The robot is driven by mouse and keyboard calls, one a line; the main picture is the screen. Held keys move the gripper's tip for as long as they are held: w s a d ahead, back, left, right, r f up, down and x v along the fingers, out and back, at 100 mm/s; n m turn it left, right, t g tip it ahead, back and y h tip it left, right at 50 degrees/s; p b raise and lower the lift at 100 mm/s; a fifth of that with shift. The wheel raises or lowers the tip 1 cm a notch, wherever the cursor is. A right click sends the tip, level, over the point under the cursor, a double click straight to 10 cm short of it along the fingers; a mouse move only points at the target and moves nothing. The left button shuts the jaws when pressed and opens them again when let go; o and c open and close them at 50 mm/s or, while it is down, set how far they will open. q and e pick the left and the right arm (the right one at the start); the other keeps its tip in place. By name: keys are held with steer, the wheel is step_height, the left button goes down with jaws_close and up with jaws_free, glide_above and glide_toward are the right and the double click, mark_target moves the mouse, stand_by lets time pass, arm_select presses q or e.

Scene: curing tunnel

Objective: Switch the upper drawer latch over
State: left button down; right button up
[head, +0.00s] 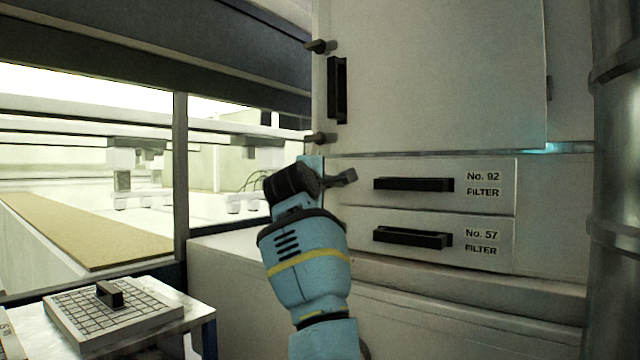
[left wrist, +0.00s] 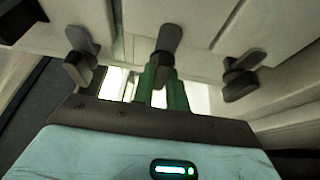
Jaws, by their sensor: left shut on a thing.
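The upper drawer latch (head: 344,178) is a small dark lever at the left end of the drawer marked No. 92 FILTER (head: 420,170). In the head view it points right, tilted a little up, and its left part is hidden by my gripper. My left gripper (head: 324,181) is at this latch. In the left wrist view, the green fingers of my left gripper (left wrist: 163,78) are shut on the base of the middle latch (left wrist: 168,40), whose flat lever sticks out beyond them. My right gripper is in neither view.
Door latches (head: 317,46) (head: 322,139) and a black door handle (head: 337,90) sit above. The lower drawer, No. 57 FILTER (head: 480,262), is just below. Other latches flank the fingers in the wrist view (left wrist: 80,58) (left wrist: 240,78). A pipe (head: 615,180) stands right, a small table (head: 190,318) lower left.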

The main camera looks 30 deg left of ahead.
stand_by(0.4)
arm_select(q)
steer(key=c, duration=1.4)
jaws_free()
steer(key=v, duration=0.8)
steer(key=shift+r, duration=0.1)
